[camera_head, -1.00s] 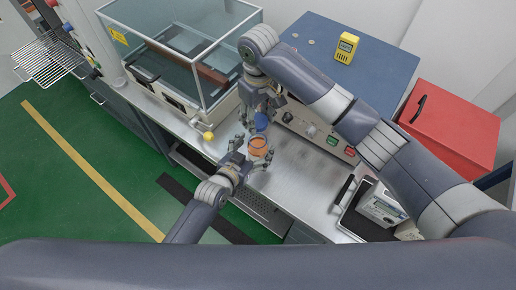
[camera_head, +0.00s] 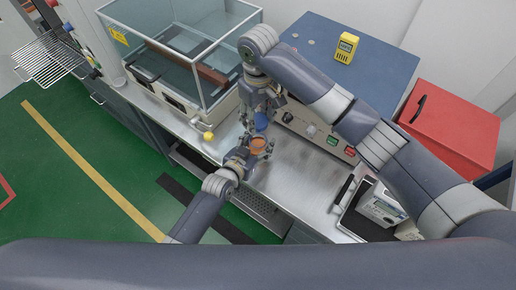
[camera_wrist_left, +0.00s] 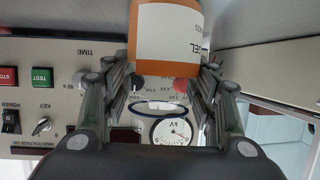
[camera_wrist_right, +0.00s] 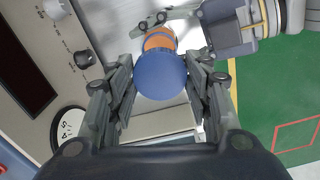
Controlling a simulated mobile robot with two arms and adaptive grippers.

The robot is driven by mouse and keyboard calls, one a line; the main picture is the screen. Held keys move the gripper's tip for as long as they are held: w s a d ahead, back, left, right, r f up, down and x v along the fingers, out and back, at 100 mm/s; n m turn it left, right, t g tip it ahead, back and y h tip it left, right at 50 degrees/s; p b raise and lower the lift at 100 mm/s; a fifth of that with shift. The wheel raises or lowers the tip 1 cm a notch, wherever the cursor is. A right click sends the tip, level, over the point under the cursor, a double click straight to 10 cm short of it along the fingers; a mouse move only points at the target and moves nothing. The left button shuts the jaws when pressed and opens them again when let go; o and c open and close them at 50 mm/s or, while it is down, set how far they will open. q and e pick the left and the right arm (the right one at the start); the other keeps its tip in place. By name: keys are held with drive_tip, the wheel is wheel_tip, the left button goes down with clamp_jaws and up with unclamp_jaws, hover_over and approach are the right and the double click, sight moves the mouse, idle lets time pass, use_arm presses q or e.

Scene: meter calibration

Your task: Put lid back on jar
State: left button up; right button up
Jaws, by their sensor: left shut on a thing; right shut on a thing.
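The jar is orange with a white label; in the head view the jar (camera_head: 258,145) is between the fingers of my left gripper (camera_head: 257,151). In the left wrist view the jar (camera_wrist_left: 166,32) fills the space between the fingertips, held by its side. The blue lid (camera_head: 261,121) is in my right gripper (camera_head: 260,117), just above the jar in the picture. In the right wrist view the lid (camera_wrist_right: 160,76) lies between the fingers, with the orange jar (camera_wrist_right: 160,38) partly hidden behind it. I cannot tell whether lid and jar touch.
A control panel with knobs and a dial (camera_wrist_left: 171,131) is close behind the grippers. A glass-walled case (camera_head: 185,60) stands to the left. The steel bench (camera_head: 300,185) is clear to the right of the jar, up to a tray with a meter (camera_head: 383,207).

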hover_over(258, 134)
drive_tip(key=s, duration=0.2)
drive_tip(key=shift+s+f, duration=0.2)
drive_tip(key=shift+f, duration=2.3)
drive_tip(key=shift+d, duration=0.1)
drive_tip(key=shift+f, duration=0.85)
drive_tip(key=shift+f, duration=0.55)
drive_tip(key=o, duration=0.6)
drive_tip(key=shift+o, duration=0.2)
drive_tip(key=shift+r, duration=2.25)
